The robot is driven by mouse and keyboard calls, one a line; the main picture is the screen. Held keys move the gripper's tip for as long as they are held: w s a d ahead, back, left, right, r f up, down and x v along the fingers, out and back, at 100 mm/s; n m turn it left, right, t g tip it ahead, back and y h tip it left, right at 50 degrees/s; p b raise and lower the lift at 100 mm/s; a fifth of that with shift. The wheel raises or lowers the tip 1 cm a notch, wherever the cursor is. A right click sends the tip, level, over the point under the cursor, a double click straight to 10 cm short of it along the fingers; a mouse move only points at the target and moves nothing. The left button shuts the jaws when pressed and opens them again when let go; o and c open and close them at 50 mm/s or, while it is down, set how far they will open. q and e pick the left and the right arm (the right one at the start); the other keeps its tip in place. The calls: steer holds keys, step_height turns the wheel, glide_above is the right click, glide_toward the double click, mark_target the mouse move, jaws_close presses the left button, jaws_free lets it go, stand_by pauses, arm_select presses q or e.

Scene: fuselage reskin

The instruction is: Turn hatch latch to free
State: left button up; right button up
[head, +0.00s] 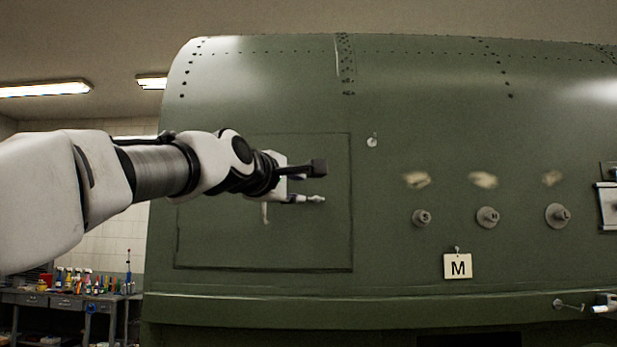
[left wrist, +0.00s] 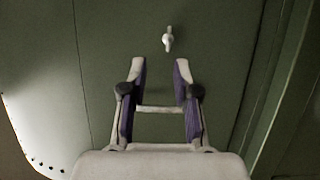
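A square hatch (head: 215,240) is outlined in the green fuselage skin. A small pale latch (head: 265,213) hangs on it, its long side near upright. In the left wrist view the latch (left wrist: 168,40) lies just beyond the fingertips, slightly right of their middle, and nothing touches it. My left gripper (head: 312,199) is in front of the hatch, pointing right in the head view. In the left wrist view its two purple-lined fingers (left wrist: 161,66) stand apart with nothing between them. A white and dark part (head: 604,302) at the lower right edge looks like my right gripper, mostly cut off.
A workbench (head: 60,299) with bottles and tools stands behind at lower left. The skin around the latch is clear.

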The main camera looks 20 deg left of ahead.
mark_target(314, 199)
arm_select(q)
steer(key=w+p, duration=0.1)
steer(key=w, duration=0.1)
steer(key=w+f+p, duration=0.1)
steer(key=w+p, duration=0.1)
steer(key=w, duration=0.1)
steer(key=w+d+p, duration=0.1)
steer(key=w, duration=0.1)
steer(key=shift+w+d+f, duration=0.1)
steer(key=shift+w+f, duration=0.05)
steer(key=shift+w, duration=0.35)
steer(key=shift+s, duration=0.3)
steer(key=shift+w, duration=0.2)
jaws_close()
arm_select(e)
steer(key=r, duration=0.3)
steer(key=w+r, duration=0.1)
steer(key=r, duration=0.1)
steer(key=shift+d+r, duration=0.15)
steer(key=shift+r, duration=0.2)
